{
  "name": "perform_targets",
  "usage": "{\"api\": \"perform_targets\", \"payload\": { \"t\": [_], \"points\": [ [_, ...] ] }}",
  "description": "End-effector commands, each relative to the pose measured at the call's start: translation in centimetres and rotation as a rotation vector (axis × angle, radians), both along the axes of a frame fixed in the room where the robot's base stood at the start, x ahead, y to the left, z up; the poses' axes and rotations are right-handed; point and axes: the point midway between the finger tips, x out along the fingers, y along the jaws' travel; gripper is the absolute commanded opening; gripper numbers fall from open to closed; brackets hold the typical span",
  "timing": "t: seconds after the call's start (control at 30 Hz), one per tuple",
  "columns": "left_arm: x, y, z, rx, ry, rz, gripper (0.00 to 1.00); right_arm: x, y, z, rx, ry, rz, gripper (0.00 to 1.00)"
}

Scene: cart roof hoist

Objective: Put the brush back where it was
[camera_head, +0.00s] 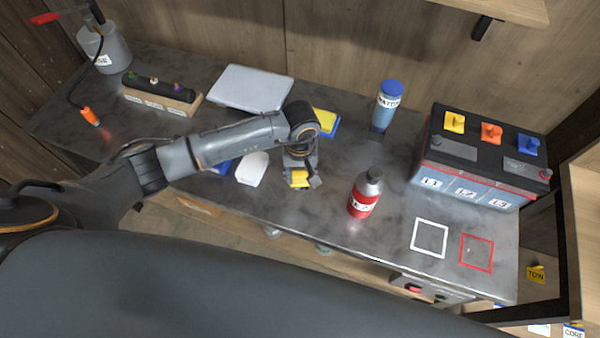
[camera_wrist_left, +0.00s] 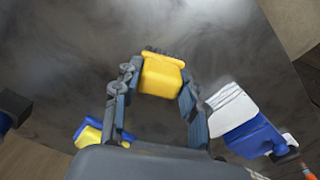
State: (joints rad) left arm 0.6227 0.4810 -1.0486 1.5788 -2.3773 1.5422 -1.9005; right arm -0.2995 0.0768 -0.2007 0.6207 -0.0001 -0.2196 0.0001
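A yellow block-like brush (camera_wrist_left: 162,76) with a dark bristle fringe sits between the fingertips of my left gripper (camera_wrist_left: 160,85). Both fingertips appear to touch its sides, so the gripper looks shut on it. In the head view my left gripper (camera_head: 301,180) hangs over the middle of the bench with the yellow brush (camera_head: 298,177) in it. I cannot tell whether the brush is lifted or touches the bench. A second tool with a white head (camera_head: 252,168) and blue handle lies just left of the gripper; it also shows in the wrist view (camera_wrist_left: 240,118). My right gripper is not in view.
A yellow and blue pad (camera_head: 326,121) lies behind the gripper. A red bottle (camera_head: 365,193), a blue-capped bottle (camera_head: 387,105) and a large battery (camera_head: 480,160) stand right. White (camera_head: 430,238) and red (camera_head: 476,252) outlined squares are empty. A grey plate (camera_head: 250,88) and rack (camera_head: 162,97) are left.

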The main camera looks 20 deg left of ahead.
Motion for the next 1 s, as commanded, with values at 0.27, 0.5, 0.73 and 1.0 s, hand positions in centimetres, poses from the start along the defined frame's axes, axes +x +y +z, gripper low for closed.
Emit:
{"api": "perform_targets", "payload": {
  "t": [0.27,0.5,0.73,1.0],
  "points": [
    [0.0,0.0,0.0,0.000,0.000,0.000,0.63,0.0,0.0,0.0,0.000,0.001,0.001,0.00],
    [0.1,0.0,0.6,-0.001,-0.001,0.001,0.63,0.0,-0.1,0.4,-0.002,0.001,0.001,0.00],
    [0.2,0.0,4.7,0.000,-0.009,-0.003,0.63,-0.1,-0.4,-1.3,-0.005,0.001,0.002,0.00],
    [0.1,0.0,10.1,0.001,-0.005,-0.001,0.63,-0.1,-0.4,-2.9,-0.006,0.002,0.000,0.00]
  ]
}}
